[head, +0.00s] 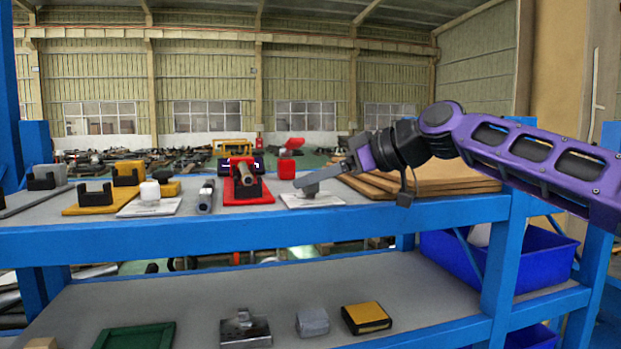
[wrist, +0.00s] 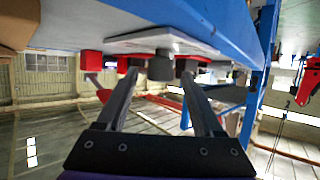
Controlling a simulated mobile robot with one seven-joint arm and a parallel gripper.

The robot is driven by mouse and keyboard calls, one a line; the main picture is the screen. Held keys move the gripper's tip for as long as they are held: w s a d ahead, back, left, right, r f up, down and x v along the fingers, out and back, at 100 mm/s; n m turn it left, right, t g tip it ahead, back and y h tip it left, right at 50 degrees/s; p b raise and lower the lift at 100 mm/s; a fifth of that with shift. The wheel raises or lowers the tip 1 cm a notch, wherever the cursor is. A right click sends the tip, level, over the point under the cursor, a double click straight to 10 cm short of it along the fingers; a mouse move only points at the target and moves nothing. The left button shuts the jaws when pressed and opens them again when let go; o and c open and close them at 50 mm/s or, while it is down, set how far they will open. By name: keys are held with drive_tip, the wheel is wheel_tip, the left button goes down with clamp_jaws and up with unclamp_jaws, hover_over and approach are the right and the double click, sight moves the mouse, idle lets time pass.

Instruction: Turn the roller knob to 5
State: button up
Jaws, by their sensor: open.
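The knob (head: 311,188) is a small dark grey cylinder standing on a white plate (head: 328,202) on the upper shelf. In the wrist view the knob (wrist: 160,67) sits between my two fingers, with the white plate (wrist: 150,40) behind it. My gripper (head: 302,181) reaches in from the right; its fingers lie at the knob, partly in front of it. In the wrist view my gripper (wrist: 159,72) is open, with a finger on either side of the knob and gaps visible. No numbers or pointer mark are readable, so the knob's setting cannot be told.
A red stand (head: 262,198) holding a cylinder is left of the white plate. Stacked brown boards (head: 440,178) lie behind my arm. The blue shelf edge (head: 200,234) runs along the front.

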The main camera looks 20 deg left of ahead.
drive_tip(key=shift+x, duration=0.85)
drive_tip(key=shift+c, duration=0.2)
clamp_jaws()
